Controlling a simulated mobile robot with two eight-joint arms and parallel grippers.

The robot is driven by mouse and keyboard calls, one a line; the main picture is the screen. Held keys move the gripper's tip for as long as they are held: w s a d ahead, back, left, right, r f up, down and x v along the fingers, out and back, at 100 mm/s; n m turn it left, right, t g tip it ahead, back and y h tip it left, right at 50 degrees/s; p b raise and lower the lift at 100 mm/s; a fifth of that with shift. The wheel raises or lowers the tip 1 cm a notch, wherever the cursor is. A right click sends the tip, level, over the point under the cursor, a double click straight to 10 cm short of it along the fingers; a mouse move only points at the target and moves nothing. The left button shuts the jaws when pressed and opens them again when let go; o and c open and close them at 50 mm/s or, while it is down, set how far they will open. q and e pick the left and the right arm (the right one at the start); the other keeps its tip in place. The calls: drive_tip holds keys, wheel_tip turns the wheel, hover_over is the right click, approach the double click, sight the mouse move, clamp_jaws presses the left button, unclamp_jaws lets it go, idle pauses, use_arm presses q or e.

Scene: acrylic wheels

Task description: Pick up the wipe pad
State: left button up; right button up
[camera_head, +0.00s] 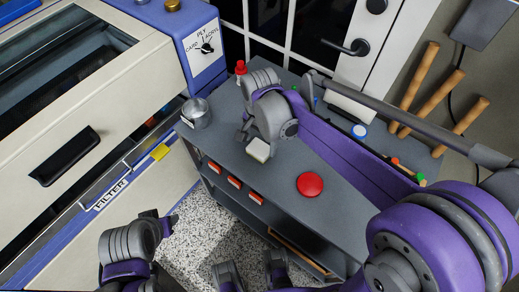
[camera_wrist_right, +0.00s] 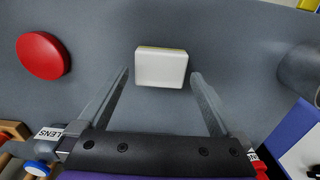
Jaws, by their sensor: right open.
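The wipe pad (camera_head: 258,150) is a small whitish block with a yellowish edge, lying on the grey cart top near its front edge. In the right wrist view the pad (camera_wrist_right: 162,68) lies flat between and slightly beyond the fingertips. My right gripper (camera_head: 246,138) is over the cart beside the pad, open and empty; in the wrist view its two fingers (camera_wrist_right: 160,76) stand apart on either side of the pad, with clear gaps. My left arm shows at the bottom left, with its gripper (camera_head: 160,222) low and away from the cart; its jaw opening is unclear.
A red round disc (camera_head: 310,184) lies right of the pad. A metal cup (camera_head: 197,113) stands at the cart's left end, near a red-topped bottle (camera_head: 241,69). The blue-and-white machine (camera_head: 120,60) borders the left. Wooden handles (camera_head: 430,105) stand at right. The cart top around the pad is clear.

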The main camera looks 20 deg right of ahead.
sight(260, 148)
wheel_tip(260, 148, down, 3)
drive_tip(key=shift+r, duration=0.15)
drive_tip(key=c, duration=1.1)
wheel_tip(260, 148, up, 10)
drive_tip(key=shift+r+p, duration=0.1)
drive_tip(key=shift+p, duration=0.4)
drive_tip(key=o, duration=0.9)
drive_tip(key=shift+c, duration=0.2)
drive_tip(key=c, duration=0.7)
drive_tip(key=shift+f, duration=0.2)
